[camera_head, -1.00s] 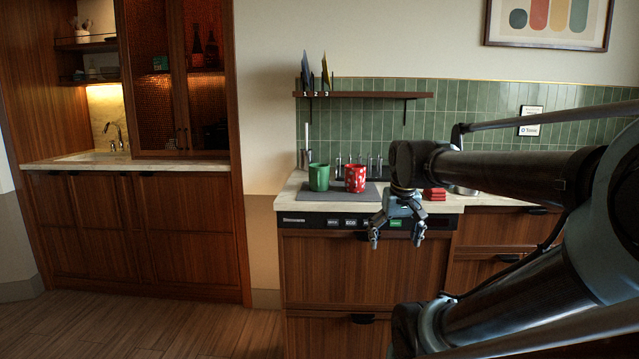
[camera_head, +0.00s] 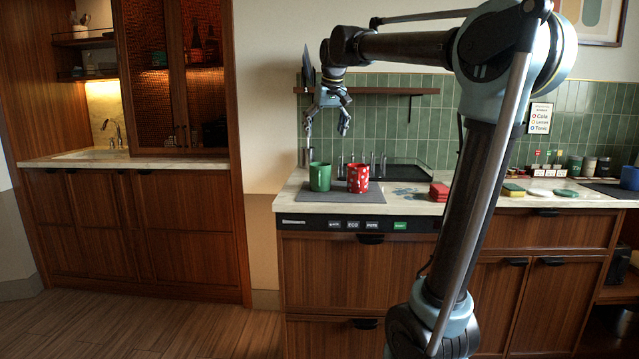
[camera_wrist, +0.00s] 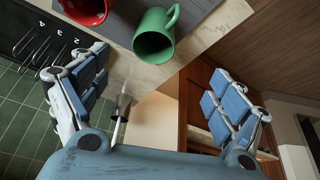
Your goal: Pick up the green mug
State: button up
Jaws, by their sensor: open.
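The green mug (camera_head: 320,177) stands upright on a dark grey mat (camera_head: 340,196) near the left end of the counter. A red mug with white spots (camera_head: 358,178) stands close to its right. In the wrist view the green mug (camera_wrist: 154,35) shows its open mouth and its handle, with the red mug (camera_wrist: 84,8) at the top edge. My gripper (camera_head: 327,131) is above the mugs, pointing down, with its fingers spread and nothing between them. The fingers also show wide apart in the wrist view (camera_wrist: 150,95). My gripper is not touching the green mug.
A wall shelf (camera_head: 385,90) with a dark upright item at its left end is close behind my gripper. Several rods stand in a dark tray (camera_head: 410,172) behind the mugs. Red blocks (camera_head: 438,191) and sponges (camera_head: 514,190) lie to the right. The counter's left edge is near the green mug.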

aim_at(321, 171)
jog(key=x, duration=1.7)
jog(key=shift+w+d+f, duration=0.1)
jog(key=shift+w+d, duration=0.25)
jog(key=shift+w, duration=0.05)
jog(key=c, duration=1.4)
